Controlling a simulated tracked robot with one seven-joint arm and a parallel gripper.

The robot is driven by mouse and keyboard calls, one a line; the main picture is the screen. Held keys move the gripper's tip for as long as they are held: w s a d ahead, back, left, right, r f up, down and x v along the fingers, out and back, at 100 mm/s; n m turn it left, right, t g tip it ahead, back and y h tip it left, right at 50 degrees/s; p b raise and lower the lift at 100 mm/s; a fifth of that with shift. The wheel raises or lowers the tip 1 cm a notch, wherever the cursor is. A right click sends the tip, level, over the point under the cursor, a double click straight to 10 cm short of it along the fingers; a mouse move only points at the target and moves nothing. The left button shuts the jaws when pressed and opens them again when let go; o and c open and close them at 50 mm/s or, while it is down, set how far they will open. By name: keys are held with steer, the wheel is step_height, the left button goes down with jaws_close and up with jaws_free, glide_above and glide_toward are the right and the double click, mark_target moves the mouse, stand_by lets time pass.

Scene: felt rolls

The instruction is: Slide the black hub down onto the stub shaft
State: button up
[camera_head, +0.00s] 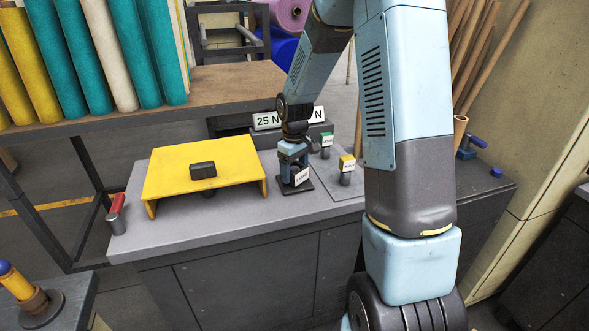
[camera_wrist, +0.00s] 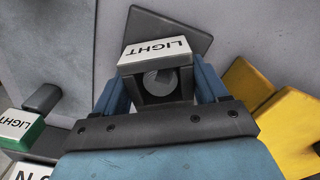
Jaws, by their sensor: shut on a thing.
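My gripper (camera_head: 291,166) points down over the grey bench, its two blue fingers closed on a dark blocky piece, which looks like the black hub (camera_wrist: 146,88). A white tag reading LIGHT (camera_wrist: 157,50) sits on its side and also faces out in the head view (camera_head: 301,176). In the wrist view a round grey end, likely the stub shaft (camera_wrist: 160,81), shows in the middle of the piece between the fingers. A dark square plate (camera_head: 299,189) lies below, also in the wrist view (camera_wrist: 178,30). How far the hub is down the shaft is hidden.
A yellow stand (camera_head: 165,180) with a dark block (camera_head: 203,170) on it is left. Green-tagged (camera_head: 326,147) and yellow-tagged (camera_head: 346,176) posts stand close right. A red-handled tool (camera_head: 116,212) stands at the left edge.

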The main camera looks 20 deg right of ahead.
mark_target(294, 168)
steer(key=shift+f, duration=0.45)
stand_by(0.5)
steer(key=o, duration=1.2)
steer(key=shift+o, duration=0.2)
step_height(294, 168, up, 14)
steer(key=shift+f, duration=0.2)
